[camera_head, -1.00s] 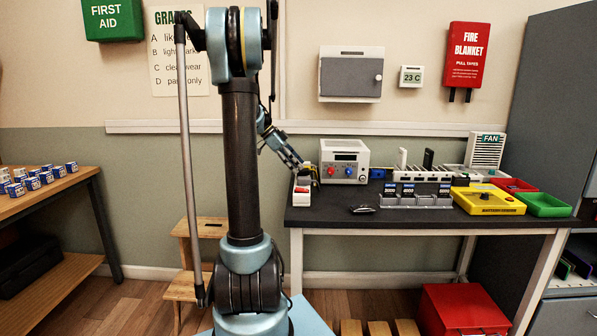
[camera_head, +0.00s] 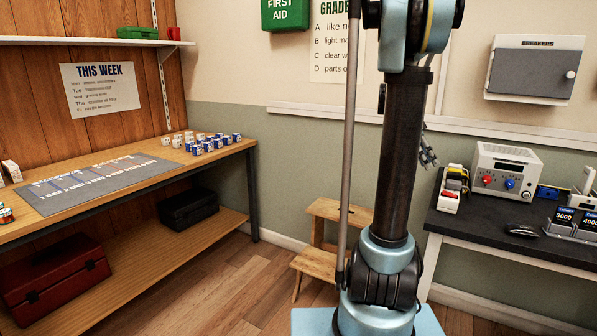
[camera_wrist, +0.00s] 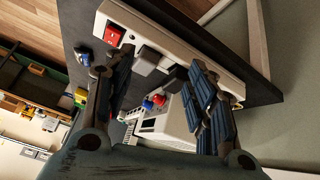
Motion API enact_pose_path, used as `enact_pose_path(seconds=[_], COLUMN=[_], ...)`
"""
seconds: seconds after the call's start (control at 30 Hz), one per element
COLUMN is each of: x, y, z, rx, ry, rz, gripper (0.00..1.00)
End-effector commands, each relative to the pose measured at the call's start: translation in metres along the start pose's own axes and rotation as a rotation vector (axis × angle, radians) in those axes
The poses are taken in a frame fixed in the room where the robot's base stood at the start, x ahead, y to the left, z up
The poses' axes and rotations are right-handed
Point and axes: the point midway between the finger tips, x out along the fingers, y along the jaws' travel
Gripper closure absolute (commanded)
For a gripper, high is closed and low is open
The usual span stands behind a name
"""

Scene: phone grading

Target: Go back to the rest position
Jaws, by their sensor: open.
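My gripper (camera_head: 428,155) shows partly past my arm in the head view, near the left end of the dark workbench (camera_head: 470,229). In the wrist view my gripper (camera_wrist: 160,95) has its two fingers spread wide with nothing held between them. A white power strip (camera_wrist: 160,45) with a red switch lies beyond the fingers, and it also shows in the head view (camera_head: 448,203). The white power supply (camera_wrist: 178,128) with red and blue knobs shows between the fingers. I cannot tell the exact gap to either.
A wooden step stool (camera_head: 327,263) stands between the benches. Clear floor (camera_head: 225,285) lies in front of it.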

Motion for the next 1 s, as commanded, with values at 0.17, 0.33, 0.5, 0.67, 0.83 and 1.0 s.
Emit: enact_pose_path(seconds=[0.17, 0.33, 0.5, 0.67, 0.83, 1.0], x=[-0.009, -0.011, -0.009, -0.003, 0.007, 0.022], y=[0.039, 0.076, 0.111, 0.145, 0.179, 0.211], z=[0.037, 0.072, 0.108, 0.141, 0.177, 0.213], rx=[-0.223, -0.434, -0.642, -0.836, -1.038, -1.236], ry=[-0.059, -0.106, -0.142, -0.167, -0.182, -0.186], rz=[-0.071, -0.147, -0.23, -0.315, -0.413, -0.518], gripper=[0.49, 0.49, 0.49, 0.49, 0.49, 0.49])
